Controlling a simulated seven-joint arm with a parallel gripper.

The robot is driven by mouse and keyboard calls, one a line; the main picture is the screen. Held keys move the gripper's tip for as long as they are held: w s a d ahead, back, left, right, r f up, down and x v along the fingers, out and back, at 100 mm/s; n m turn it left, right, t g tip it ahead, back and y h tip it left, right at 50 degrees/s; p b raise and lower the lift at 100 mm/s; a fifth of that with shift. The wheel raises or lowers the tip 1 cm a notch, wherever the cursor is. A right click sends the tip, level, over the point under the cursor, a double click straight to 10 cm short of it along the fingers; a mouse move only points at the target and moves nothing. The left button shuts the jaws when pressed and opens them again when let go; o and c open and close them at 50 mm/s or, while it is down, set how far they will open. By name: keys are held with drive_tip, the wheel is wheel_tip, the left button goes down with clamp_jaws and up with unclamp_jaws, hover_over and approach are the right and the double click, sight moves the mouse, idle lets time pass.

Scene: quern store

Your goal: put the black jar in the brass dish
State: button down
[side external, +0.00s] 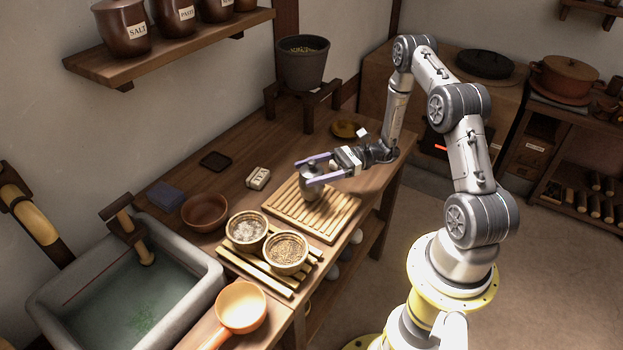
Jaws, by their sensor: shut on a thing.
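The black jar (309,191) looks dark grey, with a pale knob on top. It is upright over the slatted wooden board (330,223), near its back left part. I cannot tell whether its base touches the slats. My gripper (304,175) reaches in from the right, low and nearly level, and is shut on the jar, with one pale purple finger on each side. The brass dish (346,129) is a small, shallow, yellowish dish on the counter, behind the gripper. A small white thing (362,133) shows at its right, partly against my wrist.
Two bowls of grain (286,252) stand on a slatted rack in front.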

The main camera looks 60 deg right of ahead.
drive_tip(key=s+a+r, duration=0.3)
drive_tip(key=s+r, duration=0.7)
drive_tip(key=s, duration=0.3)
drive_tip(key=w+d+m+t+h, duration=0.9)
drive_tip(key=d+h, duration=0.3)
drive_tip(key=d, duration=0.3)
drive_tip(key=d+m+g+h, duration=0.4)
drive_tip(key=d+m+h, duration=0.5)
drive_tip(key=d+h, duration=0.5)
drive_tip(key=w+d+f+y, duration=0.1)
drive_tip(key=w+d+f, duration=0.9)
drive_tip(key=f, duration=0.2)
